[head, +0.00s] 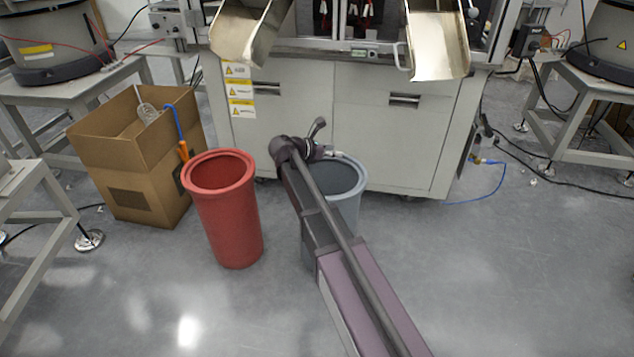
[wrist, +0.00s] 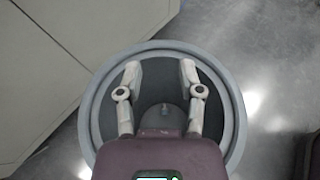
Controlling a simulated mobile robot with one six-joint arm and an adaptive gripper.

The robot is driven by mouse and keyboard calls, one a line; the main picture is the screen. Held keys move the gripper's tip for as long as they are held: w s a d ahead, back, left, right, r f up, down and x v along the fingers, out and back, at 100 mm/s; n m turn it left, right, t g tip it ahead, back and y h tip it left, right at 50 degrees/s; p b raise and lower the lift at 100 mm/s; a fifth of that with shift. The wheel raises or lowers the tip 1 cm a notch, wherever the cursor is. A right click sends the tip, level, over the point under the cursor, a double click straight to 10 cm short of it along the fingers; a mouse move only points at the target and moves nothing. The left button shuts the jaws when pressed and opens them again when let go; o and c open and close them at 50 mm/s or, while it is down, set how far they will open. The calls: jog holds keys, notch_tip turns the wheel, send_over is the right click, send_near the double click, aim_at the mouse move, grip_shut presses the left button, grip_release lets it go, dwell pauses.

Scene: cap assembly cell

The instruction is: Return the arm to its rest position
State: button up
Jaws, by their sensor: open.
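My arm (head: 335,245) reaches forward from the lower right of the head view, with its wrist end above the grey bin (head: 350,205). My gripper (wrist: 159,67) is open in the wrist view, its two fingers spread apart with nothing between the tips. It points down into the grey bin, whose round rim (wrist: 91,112) surrounds the fingers in the picture. In the head view my gripper is small and partly hidden by the wrist. A small grey shape lies between the finger bases in the wrist view; I cannot tell what it is.
A red bin (head: 228,220) stands left of the grey bin. An open cardboard box (head: 140,165) is further left. The machine cabinet (head: 300,130) stands close behind the bins, with metal chutes (head: 437,45) overhanging. The floor at right is mostly clear.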

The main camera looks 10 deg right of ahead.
jog(key=s+d+m+g+y+p, duration=0.1)
jog(key=s+m+g+y+p, duration=0.8)
jog(key=s+m, duration=1.7)
notch_tip(320, 180, up, 38)
jog(key=s+n+t+y+p, duration=0.2)
jog(key=n+t+y+p, duration=0.1)
jog(key=p, duration=3.7)
jog(key=shift+s+r+p, duration=0.2)
jog(key=shift+s+p, duration=0.1)
jog(key=shift+p, duration=0.1)
jog(key=shift+d, duration=0.1)
